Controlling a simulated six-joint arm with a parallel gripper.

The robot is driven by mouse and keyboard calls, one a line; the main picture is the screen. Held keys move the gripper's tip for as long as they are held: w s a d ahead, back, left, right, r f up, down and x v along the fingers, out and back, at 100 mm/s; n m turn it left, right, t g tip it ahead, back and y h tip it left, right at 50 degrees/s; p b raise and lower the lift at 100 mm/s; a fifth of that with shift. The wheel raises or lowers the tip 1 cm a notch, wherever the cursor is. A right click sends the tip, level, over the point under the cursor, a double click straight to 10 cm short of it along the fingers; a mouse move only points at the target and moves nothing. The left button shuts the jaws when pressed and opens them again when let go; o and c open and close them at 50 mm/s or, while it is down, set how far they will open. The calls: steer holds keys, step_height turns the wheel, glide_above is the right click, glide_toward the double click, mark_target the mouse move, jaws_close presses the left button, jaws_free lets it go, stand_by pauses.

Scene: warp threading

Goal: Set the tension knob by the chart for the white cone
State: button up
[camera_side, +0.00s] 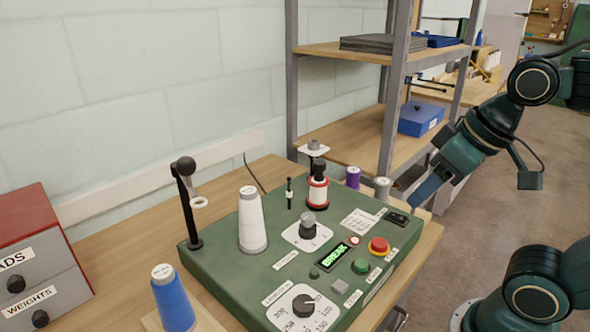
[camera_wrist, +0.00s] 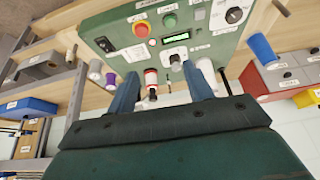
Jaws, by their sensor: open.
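The white cone (camera_side: 252,225) stands upright on the green machine's top (camera_side: 222,264), behind my finger in the wrist view. A grey-topped knob (camera_side: 308,226) on a white dial plate stands right of the cone; it also shows in the wrist view (camera_wrist: 177,62). A black knob (camera_side: 303,304) sits on a numbered dial at the machine's front. I cannot read which one is labelled tension. A small printed chart (camera_side: 360,222) lies on the machine's top, its text too small to read. My gripper (camera_side: 424,196) is open and empty, right of the machine; its fingers also show in the wrist view (camera_wrist: 165,88).
A lit green display (camera_side: 336,256) reads "BREAK". A red button (camera_side: 379,245), green button (camera_side: 361,266) and red-white spool (camera_side: 318,191) are on the machine. A blue cone (camera_side: 172,298) stands in front. A thread-guide post (camera_side: 188,205) rises at left. Shelves (camera_side: 365,150) stand behind.

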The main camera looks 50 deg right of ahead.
steer(key=w+a+r+m+g, duration=0.1)
steer(key=w+r+m+g, duration=0.2)
steer(key=w, duration=0.9)
steer(key=m+g, duration=0.2)
steer(key=m, duration=0.1)
glide_above(308, 216)
step_height(308, 216, down, 4)
step_height(308, 216, down, 14)
steer(key=shift+r, duration=0.15)
steer(key=c, duration=1)
